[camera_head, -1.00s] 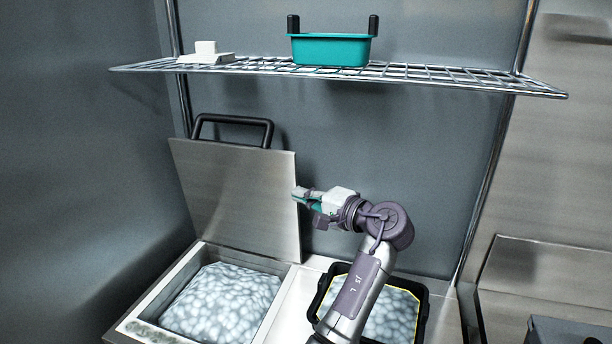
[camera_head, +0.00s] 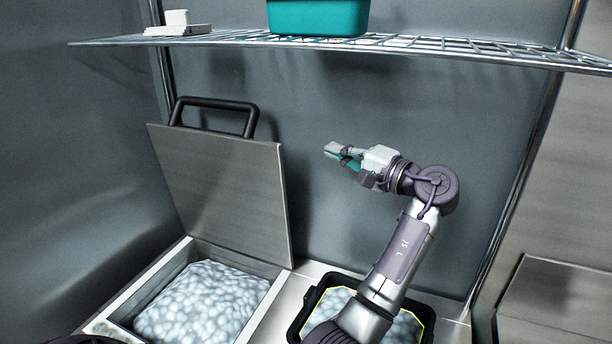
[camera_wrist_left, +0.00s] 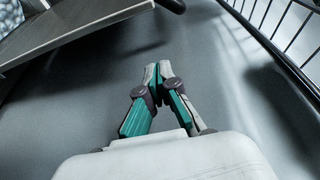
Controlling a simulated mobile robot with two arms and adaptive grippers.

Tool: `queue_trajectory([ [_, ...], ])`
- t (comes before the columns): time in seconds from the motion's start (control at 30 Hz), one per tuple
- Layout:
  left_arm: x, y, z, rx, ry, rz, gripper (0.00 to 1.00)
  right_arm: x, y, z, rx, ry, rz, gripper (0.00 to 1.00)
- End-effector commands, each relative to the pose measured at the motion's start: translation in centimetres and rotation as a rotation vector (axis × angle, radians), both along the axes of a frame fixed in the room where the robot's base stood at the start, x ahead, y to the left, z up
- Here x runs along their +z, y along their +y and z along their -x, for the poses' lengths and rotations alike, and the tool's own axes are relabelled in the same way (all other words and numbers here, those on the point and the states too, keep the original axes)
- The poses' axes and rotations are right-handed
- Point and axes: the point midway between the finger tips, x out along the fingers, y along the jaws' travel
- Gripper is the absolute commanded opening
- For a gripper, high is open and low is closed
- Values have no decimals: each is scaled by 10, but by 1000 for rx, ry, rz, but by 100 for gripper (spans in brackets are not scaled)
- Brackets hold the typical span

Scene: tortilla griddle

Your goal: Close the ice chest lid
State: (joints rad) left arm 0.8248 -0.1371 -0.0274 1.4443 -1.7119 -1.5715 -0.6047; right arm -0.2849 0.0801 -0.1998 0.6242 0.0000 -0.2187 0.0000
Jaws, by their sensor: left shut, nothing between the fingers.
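The ice chest lid (camera_head: 222,190) is a flat steel panel standing open, nearly upright, behind the ice chest (camera_head: 150,290). A black bar handle (camera_head: 215,103) is on its top edge. The chest below is full of ice. My left gripper (camera_head: 331,150) is shut and empty, to the right of the lid and apart from it, at about the height of the lid's top edge. In the left wrist view the gripper (camera_wrist_left: 157,70) points at the grey wall, with the lid (camera_wrist_left: 85,22) at the upper left and part of the handle (camera_wrist_left: 172,4) at the top. My right gripper is not visible.
A wire shelf (camera_head: 420,45) runs above the lid and holds a teal bin (camera_head: 318,17) and a white object (camera_head: 178,24). A black tub (camera_head: 428,318) of ice stands right of the chest, partly behind my left arm. Open space lies between gripper and lid.

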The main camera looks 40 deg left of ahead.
Motion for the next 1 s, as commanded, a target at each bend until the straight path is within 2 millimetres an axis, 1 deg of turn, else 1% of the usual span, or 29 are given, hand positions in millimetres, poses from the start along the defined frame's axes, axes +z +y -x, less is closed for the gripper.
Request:
queue_trajectory([
  [0.03,-13,0,0,0,0,0,0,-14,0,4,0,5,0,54],
  [0.2,-37,0,0,0,-1,0,0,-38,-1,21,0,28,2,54],
  [0.27,-43,0,0,0,-1,0,0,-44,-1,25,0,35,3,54],
  [0.3,-49,0,0,0,-1,0,0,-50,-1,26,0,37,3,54],
  [0.47,-63,0,0,0,-1,0,0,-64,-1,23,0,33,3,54],
  [0.57,-63,3,0,1,-1,0,0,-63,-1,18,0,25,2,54],
  [0.67,-60,11,0,2,0,-2,0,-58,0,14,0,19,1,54],
  [0.77,-58,27,0,4,0,-1,0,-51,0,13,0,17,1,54],
  [1.0,-55,79,-1,3,1,-2,0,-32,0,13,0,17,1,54],
])
